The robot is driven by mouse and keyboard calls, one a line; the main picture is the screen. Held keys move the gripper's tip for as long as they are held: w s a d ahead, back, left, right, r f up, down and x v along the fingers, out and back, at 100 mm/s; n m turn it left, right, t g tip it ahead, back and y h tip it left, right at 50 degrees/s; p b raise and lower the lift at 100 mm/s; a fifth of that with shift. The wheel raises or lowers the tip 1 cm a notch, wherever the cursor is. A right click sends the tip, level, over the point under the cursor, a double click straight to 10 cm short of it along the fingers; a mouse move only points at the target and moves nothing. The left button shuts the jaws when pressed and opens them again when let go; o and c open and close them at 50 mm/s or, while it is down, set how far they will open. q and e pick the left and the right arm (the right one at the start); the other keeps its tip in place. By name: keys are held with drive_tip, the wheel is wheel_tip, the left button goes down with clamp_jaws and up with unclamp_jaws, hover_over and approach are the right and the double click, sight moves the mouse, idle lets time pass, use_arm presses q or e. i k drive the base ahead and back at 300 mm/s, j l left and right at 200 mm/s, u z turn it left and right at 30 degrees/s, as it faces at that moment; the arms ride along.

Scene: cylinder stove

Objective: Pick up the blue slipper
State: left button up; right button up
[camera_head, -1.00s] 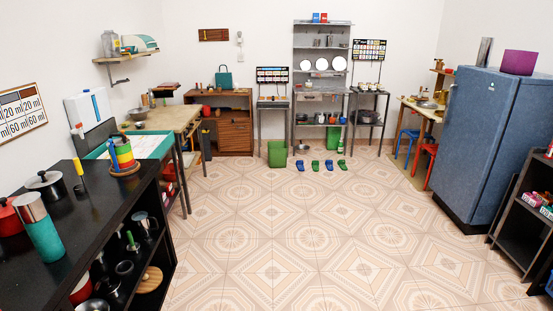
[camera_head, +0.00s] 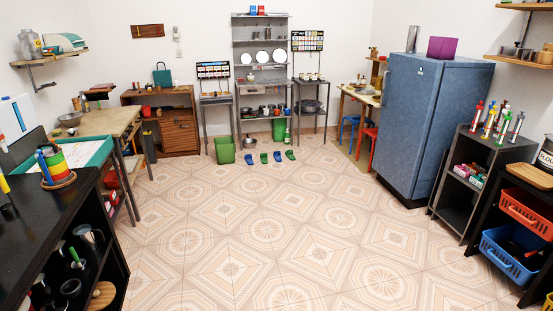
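All are far from me and apart from each other. Neither of my grippers shows in the head view.
A green bin (camera_head: 225,150) stands left of the slippers, with the grey metal shelf (camera_head: 262,75) behind. A blue fridge (camera_head: 430,125) and a dark rack (camera_head: 470,185) stand right. A black counter (camera_head: 60,225) is on the left. The middle floor is clear.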

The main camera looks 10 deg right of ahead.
sight(278, 155)
drive_tip(key=i+l+z, duration=0.1)
drive_tip(key=i+z, duration=0.35)
drive_tip(key=i, duration=5.45)
drive_tip(key=i+l+u, duration=0.15)
drive_tip(key=i, duration=0.5)
drive_tip(key=i+l, duration=0.15)
drive_tip(key=i, duration=0.55)
drive_tip(key=j+u, duration=0.05)
